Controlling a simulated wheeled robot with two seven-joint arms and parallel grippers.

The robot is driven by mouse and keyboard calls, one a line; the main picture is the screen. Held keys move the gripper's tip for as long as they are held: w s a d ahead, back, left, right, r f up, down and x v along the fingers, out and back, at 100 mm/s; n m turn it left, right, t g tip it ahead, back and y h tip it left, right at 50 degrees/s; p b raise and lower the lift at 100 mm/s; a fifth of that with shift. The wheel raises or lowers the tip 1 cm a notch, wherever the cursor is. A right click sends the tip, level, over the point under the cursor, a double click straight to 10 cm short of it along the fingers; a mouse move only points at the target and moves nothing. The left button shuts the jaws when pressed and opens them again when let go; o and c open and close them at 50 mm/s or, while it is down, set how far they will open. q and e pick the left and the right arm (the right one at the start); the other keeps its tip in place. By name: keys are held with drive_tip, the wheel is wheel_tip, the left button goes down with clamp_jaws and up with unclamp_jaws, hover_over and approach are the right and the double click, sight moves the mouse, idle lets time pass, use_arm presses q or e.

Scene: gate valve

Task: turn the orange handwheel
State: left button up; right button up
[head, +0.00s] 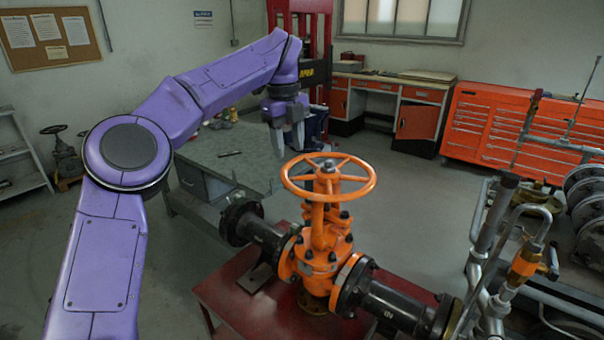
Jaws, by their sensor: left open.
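The orange handwheel (328,192) lies roughly level on top of the orange gate valve (322,258), with spokes running to its hub. The valve sits between black flanged pipes on a red stand (215,290). My left arm comes in from the left, and my left gripper (289,150) hangs pointing down, open and empty. In the picture its fingertips are just above and left of the wheel's far rim; they look apart from it, but the depth gap is hard to tell. My right gripper is not in view.
A grey-green workbench (225,155) stands behind the valve at left. Metal pipes and fittings (500,250) crowd the right side. An orange tool cabinet (500,125) and a desk (400,95) line the back wall. Open floor lies between the valve and the cabinet.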

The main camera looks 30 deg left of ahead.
sight(293, 184)
use_arm(q)
drive_tip(key=f, duration=0.6)
drive_tip(key=d+f, duration=0.1)
drive_tip(key=f, duration=0.2)
drive_tip(key=shift+w+f, duration=0.2)
drive_tip(key=shift+f, duration=0.15)
drive_tip(key=shift+s+a, duration=0.15)
drive_tip(key=shift+s, duration=0.1)
drive_tip(key=shift+w, duration=0.1)
clamp_jaws()
